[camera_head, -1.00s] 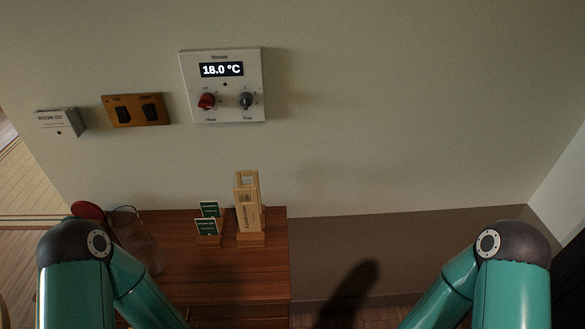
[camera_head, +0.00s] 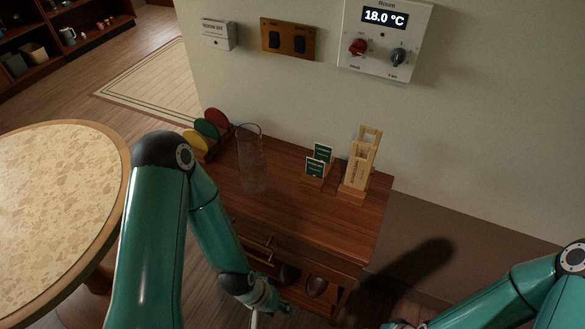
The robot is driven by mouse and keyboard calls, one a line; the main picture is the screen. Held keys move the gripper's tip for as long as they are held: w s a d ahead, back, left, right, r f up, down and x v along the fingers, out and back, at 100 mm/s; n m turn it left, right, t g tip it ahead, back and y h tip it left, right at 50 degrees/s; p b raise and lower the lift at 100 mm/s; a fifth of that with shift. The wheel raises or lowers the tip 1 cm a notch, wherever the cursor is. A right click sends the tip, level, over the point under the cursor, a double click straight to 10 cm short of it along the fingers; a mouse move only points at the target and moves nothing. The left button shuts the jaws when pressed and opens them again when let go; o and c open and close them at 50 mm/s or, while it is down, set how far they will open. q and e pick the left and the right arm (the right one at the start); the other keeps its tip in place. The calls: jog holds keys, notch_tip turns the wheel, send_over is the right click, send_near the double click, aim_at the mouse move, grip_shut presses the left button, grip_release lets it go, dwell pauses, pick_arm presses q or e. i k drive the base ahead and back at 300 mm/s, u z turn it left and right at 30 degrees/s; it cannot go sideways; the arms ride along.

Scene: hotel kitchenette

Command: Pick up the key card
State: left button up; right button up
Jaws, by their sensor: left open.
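Two small green cards with white print stand upright in a wooden holder on the wooden cabinet. The rear one (camera_head: 323,151) is slightly higher than the front one (camera_head: 315,168). They look like key cards, but the print is too small to read. My left gripper (camera_head: 262,316) is only partly in view at the bottom edge, in front of the cabinet and well below the cards. It is apart from them and open. My right arm comes in at the lower right, and its gripper is out of the frame.
A clear glass pitcher (camera_head: 252,165) and a rack of coloured discs (camera_head: 205,131) stand left of the cards. A tall wooden stand (camera_head: 358,165) is close on their right. The cabinet top (camera_head: 290,205) is bare in front. A round table (camera_head: 60,200) is at left.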

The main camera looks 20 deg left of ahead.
aim_at(314, 167)
jog(key=z, duration=1.15)
jog(key=i, duration=0.15)
jog(key=u, duration=2.75)
jog(key=k, duration=0.85)
jog(key=z, duration=0.05)
jog(key=i, duration=0.5)
jog(key=z, duration=0.1)
